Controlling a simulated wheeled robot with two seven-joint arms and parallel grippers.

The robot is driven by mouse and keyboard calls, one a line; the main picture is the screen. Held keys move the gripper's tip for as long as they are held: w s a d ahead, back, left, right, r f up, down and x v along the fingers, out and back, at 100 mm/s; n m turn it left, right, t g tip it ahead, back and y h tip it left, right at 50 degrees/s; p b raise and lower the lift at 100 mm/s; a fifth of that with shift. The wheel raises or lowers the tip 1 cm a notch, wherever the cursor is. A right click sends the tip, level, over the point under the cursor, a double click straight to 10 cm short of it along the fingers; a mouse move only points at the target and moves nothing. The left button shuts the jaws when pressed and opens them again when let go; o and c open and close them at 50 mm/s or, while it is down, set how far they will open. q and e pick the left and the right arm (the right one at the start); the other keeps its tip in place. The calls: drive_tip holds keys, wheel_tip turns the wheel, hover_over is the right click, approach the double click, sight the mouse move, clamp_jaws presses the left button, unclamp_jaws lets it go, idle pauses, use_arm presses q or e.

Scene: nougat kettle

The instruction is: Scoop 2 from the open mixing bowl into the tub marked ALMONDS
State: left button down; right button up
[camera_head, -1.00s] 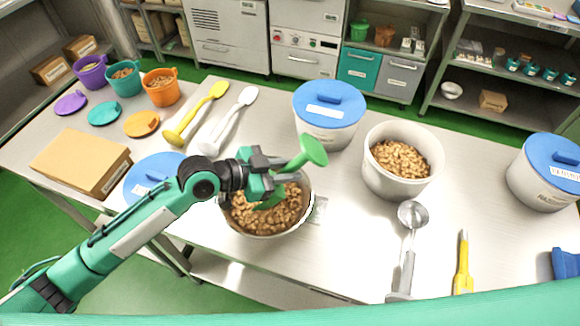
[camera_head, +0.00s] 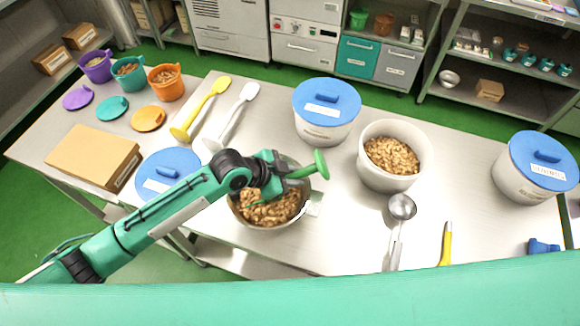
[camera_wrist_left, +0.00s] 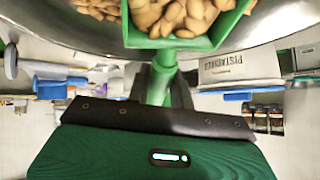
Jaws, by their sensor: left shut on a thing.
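The open metal mixing bowl (camera_head: 233,213) holds brown nuts and stands at the table's front. My left gripper (camera_head: 272,174) is over the bowl, shut on a green scoop (camera_head: 319,163). In the left wrist view the scoop (camera_wrist_left: 176,43) is filled with nuts, its handle running down into the gripper; the bowl's metal wall (camera_wrist_left: 50,40) is behind it. Purple (camera_head: 97,68), teal (camera_head: 130,78) and orange (camera_head: 167,86) tubs stand far left; I cannot read ALMONDS on any tub. My right gripper is not in view.
An open white tub of nuts (camera_head: 374,178) stands right of the bowl. Blue-lidded tubs (camera_head: 325,130) (camera_head: 520,180) stand behind and far right. A metal scoop (camera_head: 401,207), a yellow tool (camera_head: 446,244), a cardboard box (camera_head: 92,157) and two long spoons (camera_head: 186,128) (camera_head: 219,137) lie around.

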sight(310, 167)
use_arm(q)
drive_tip(key=shift+w+d+f+y+p, duration=0.15)
drive_tip(key=shift+d+y+p, duration=0.35)
drive_tip(key=shift+p, duration=0.65)
drive_tip(key=d+r+y+p, duration=0.1)
drive_tip(key=p, duration=0.2)
drive_tip(key=r+y+p, duration=0.1)
drive_tip(key=p, duration=0.2)
drive_tip(key=shift+d+r+g+y, duration=0.1)
drive_tip(key=shift+d+g+y, duration=0.2)
drive_tip(key=shift+d, duration=0.05)
drive_tip(key=shift+w+d+r+y+p, duration=0.15)
drive_tip(key=shift+d+r+y+p, duration=0.4)
drive_tip(key=shift+p, duration=0.55)
drive_tip(key=shift+d+r+m+p, duration=0.2)
drive_tip(key=shift+r+p, duration=0.15)
drive_tip(key=shift+r, duration=0.35)
drive_tip(key=shift+d+r+m+p, duration=0.15)
drive_tip(key=shift+r+p, duration=0.2)
drive_tip(key=shift+r, duration=0.6)
drive_tip(key=shift+d+r, duration=0.25)
drive_tip(key=shift+r, duration=0.6)
drive_tip(key=shift+r+y, duration=0.1)
drive_tip(key=shift+y, duration=0.15)
drive_tip(key=shift+a, duration=0.1)
